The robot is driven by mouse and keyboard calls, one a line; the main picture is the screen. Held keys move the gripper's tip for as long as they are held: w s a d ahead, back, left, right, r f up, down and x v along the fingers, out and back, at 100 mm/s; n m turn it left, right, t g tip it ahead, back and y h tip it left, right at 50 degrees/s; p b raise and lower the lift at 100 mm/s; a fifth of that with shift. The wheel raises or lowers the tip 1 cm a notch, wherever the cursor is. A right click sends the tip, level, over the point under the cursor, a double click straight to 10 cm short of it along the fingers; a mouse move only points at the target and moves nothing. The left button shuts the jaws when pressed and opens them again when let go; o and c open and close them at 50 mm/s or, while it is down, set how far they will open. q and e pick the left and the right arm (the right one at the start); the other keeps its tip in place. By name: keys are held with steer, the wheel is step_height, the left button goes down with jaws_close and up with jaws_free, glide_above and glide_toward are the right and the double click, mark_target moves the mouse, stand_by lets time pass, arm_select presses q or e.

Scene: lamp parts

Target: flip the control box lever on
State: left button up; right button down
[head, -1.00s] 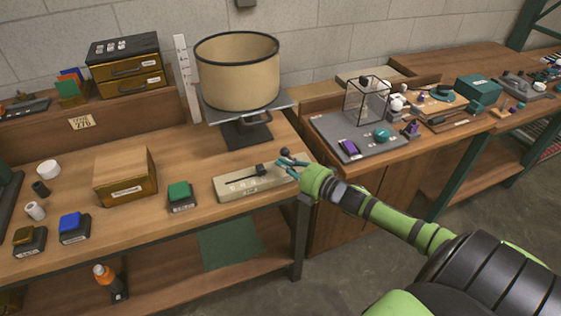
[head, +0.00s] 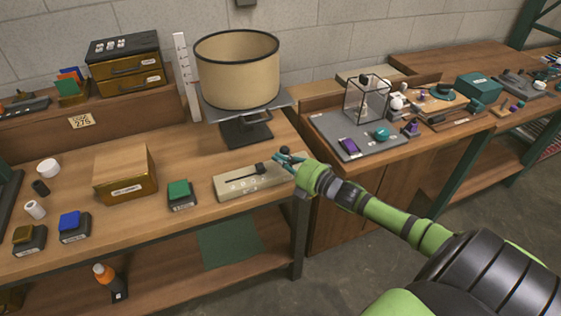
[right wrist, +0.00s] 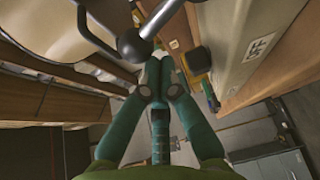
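The control box (head: 238,186) is a low beige box near the right front edge of the workbench. It has a dark slot and a small black block on top. A black ball knob (head: 285,150) shows at its right end, close to the fingertips of my right gripper (head: 281,159); it seems to belong to the lever. In the right wrist view the teal fingers (right wrist: 158,62) are together, with a black ball (right wrist: 133,45) on a rod just beside their tips, not clearly between them. My left gripper is not in view.
A large drum-shaped shade (head: 238,75) stands on a black base behind the box. A green-topped block (head: 180,195) and a wooden box (head: 125,173) stand to the left. A grey tray (head: 340,148) with parts lies on the bench to the right.

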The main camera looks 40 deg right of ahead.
steer(key=shift+d+r+m+t+b, duration=0.3)
steer(key=shift+d+m+b, duration=0.05)
steer(key=shift+m, duration=0.35)
steer(key=shift+s+d+r+m+t+b, duration=0.15)
steer(key=shift+d+m+t+b, duration=0.2)
steer(key=shift+m, duration=0.25)
steer(key=shift+s+d+r+m+t+b, duration=0.15)
steer(key=shift+d+m+t+b, duration=0.15)
steer(key=shift+m, duration=0.3)
steer(key=d+m, duration=0.1)
steer(key=m+t+b, duration=0.1)
steer(key=shift+s+d+r+m, duration=0.15)
steer(key=shift+d+r+m, duration=0.15)
steer(key=shift+d+m, duration=0.1)
steer(key=shift+d+r+m+t, duration=0.1)
steer(key=shift+d+m+t, duration=0.1)
steer(key=shift+m+t, duration=0.1)
steer(key=shift+s+d+b, duration=0.2)
steer(key=shift+d+b, duration=0.05)
steer(key=shift+d, duration=0.35)
steer(key=shift+s+d+b, duration=0.15)
steer(key=shift+d+b, duration=0.05)
steer(key=shift+d, duration=0.55)
